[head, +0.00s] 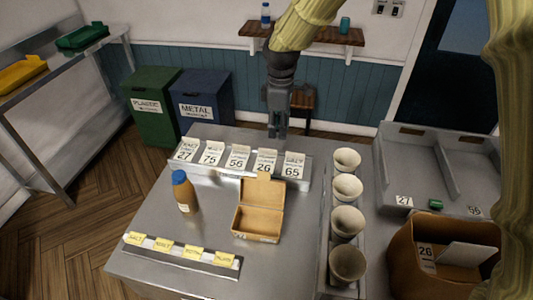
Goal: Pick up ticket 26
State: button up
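Ticket 26 (264,163) is a white card standing in the metal ticket rail (232,177) at the back of the steel counter, between the ticket that looks like 56 (238,158) and ticket 65 (292,166). My gripper (277,132) points down, just above and behind the rail in the picture, near tickets 26 and 65. It appears apart from the tickets, and no ticket shows between its fingers. The fingers are small here, so I cannot tell how far apart they are.
Tickets 27 (187,151) and 75 (212,154) share the rail. In front are a brown bottle with blue cap (185,193), an open cardboard box (257,222) and a yellow-label rail (180,256). Several cups (347,187) line the right. A brown box (405,248) bears another 26.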

aim_at(265, 161)
notch_tip(265, 161, down, 3)
jog(key=shift+a+r+p, duration=0.1)
jog(key=shift+a+p, duration=0.05)
jog(key=shift+p, duration=0.15)
jog(key=shift+w+f, duration=0.2)
jog(key=shift+f, duration=0.1)
jog(key=shift+s+f+p, duration=0.3)
jog(key=shift+f+p, duration=0.2)
jog(key=shift+p, duration=0.25)
jog(key=f, duration=0.1)
jog(key=f+p, duration=0.1)
jog(key=f, duration=0.1)
jog(key=shift+w, duration=0.35)
jog(key=shift+s+f, duration=0.15)
jog(key=shift+f, duration=0.3)
grip_shut()
